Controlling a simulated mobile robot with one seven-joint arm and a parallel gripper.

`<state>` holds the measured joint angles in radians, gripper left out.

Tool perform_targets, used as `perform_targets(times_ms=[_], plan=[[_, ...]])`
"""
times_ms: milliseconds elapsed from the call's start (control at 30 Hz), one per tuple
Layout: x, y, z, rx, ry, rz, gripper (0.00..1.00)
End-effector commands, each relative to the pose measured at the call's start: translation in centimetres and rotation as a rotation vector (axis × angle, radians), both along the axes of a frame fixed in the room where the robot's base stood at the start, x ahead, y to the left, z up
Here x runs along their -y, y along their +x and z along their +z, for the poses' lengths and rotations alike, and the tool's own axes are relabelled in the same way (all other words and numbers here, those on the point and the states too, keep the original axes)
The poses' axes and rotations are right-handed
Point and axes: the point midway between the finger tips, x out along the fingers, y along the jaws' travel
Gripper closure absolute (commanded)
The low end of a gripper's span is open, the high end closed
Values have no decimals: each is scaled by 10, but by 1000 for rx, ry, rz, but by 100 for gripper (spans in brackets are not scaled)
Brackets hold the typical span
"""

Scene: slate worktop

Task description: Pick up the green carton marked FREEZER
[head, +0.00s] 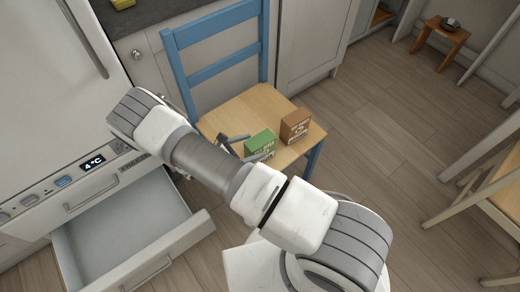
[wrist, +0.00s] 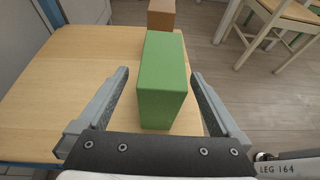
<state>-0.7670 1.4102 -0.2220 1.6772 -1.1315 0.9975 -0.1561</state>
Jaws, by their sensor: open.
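A green carton (head: 259,144) stands upright on the wooden seat of a blue chair, with pale print on its side too small to read. In the wrist view the green carton (wrist: 163,78) shows plain green faces. My gripper (wrist: 160,84) is open, with one finger on each side of the carton's near part. A gap shows between the carton and each finger, so it is not held. In the head view my gripper (head: 246,146) is at the carton, partly hidden by my arm.
A brown carton (head: 296,126) stands just beyond the green one on the chair seat (head: 262,106). The blue chair back (head: 215,24) rises at the seat's far edge. An open freezer drawer (head: 130,235) is at lower left, under a panel reading 4°C.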

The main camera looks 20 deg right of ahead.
Motion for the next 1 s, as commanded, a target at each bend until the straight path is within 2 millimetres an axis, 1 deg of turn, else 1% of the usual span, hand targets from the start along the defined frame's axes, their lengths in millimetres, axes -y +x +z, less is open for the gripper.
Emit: perform_targets(times_ms=[33,100,200,300,467,567,700,967,1000], plan=[[9,1,-3,-1,-2,-4,0],[20,4,-6,-2,-4,-4,0],[31,9,-11,-1,-2,-4,0],[36,11,-13,0,0,-2,0],[35,12,-12,1,0,-1,0],[35,11,-12,1,0,-1,16],[35,11,-12,1,-1,-1,41],[35,11,-12,1,-1,-1,88],[35,11,-12,1,-1,-1,95]])
